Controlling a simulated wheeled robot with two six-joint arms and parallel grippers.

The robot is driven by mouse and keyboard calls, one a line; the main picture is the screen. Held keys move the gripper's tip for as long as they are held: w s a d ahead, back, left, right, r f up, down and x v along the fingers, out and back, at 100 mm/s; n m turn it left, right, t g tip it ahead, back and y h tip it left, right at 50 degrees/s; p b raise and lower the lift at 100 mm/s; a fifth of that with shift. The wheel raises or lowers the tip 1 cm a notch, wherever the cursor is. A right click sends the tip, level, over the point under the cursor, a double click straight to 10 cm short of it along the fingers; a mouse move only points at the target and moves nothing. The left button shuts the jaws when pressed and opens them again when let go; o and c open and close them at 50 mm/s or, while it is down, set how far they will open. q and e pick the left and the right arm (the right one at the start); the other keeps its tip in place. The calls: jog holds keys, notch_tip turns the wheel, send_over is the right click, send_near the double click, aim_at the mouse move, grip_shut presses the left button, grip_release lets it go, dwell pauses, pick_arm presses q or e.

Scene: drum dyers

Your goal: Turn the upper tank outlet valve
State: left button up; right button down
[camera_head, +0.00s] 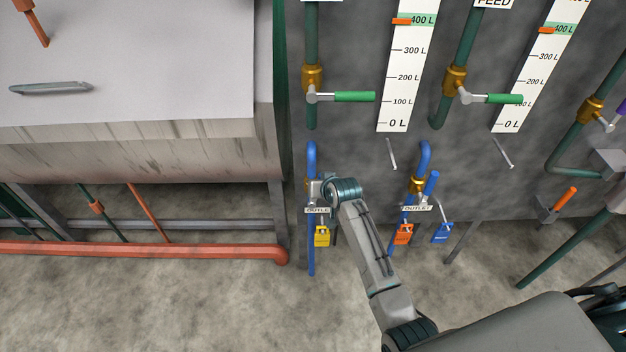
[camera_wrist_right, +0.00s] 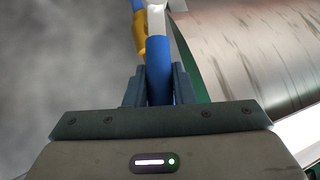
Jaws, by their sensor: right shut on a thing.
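The left outlet valve has a brass body (camera_head: 307,185) on a blue pipe (camera_head: 312,150), above a small "OUTLET" label (camera_head: 317,211). My right gripper (camera_wrist_right: 158,72) is at this valve, and its wrist hides most of the handle in the head view. In the right wrist view it is shut on the blue handle (camera_wrist_right: 158,60), with one dark finger on each side. The handle joins a silver stem (camera_wrist_right: 156,20) beside the brass body (camera_wrist_right: 139,32). A second outlet valve (camera_head: 417,185) with a blue handle (camera_head: 431,184) stands to the right. My left gripper is not in view.
A yellow padlock (camera_head: 322,237) hangs under the left label; orange (camera_head: 403,235) and blue (camera_head: 441,234) padlocks hang near the right valve. Green-handled valves (camera_head: 355,97) sit above. A large grey tank (camera_head: 140,150) and an orange pipe (camera_head: 150,249) are to the left.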

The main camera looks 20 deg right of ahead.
jog(key=shift+w+a+r+n+h+p, duration=0.15)
jog(key=shift+a+r+n+h+p, duration=0.2)
jog(key=shift+a+p, duration=0.2)
jog(key=shift+w+a+f+g+h+p, duration=0.1)
jog(key=shift+a+f+g+h+p, duration=0.1)
jog(key=shift+a+g+h+p, duration=0.25)
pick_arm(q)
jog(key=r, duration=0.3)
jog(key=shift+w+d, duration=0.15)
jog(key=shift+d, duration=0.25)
pick_arm(e)
jog(key=shift+n, duration=0.25)
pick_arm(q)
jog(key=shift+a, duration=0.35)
pick_arm(e)
jog(key=shift+f, duration=0.1)
jog(key=c, duration=1.2)
grip_release()
jog(key=shift+a, duration=0.1)
jog(key=shift+c, duration=0.2)
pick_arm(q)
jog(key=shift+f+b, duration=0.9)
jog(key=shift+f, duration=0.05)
pick_arm(e)
jog(key=v, duration=1)
jog(key=shift+s+a+r, duration=0.15)
jog(key=shift+s+r, duration=0.1)
jog(key=shift+r, duration=0.05)
jog(key=shift+f, duration=0.1)
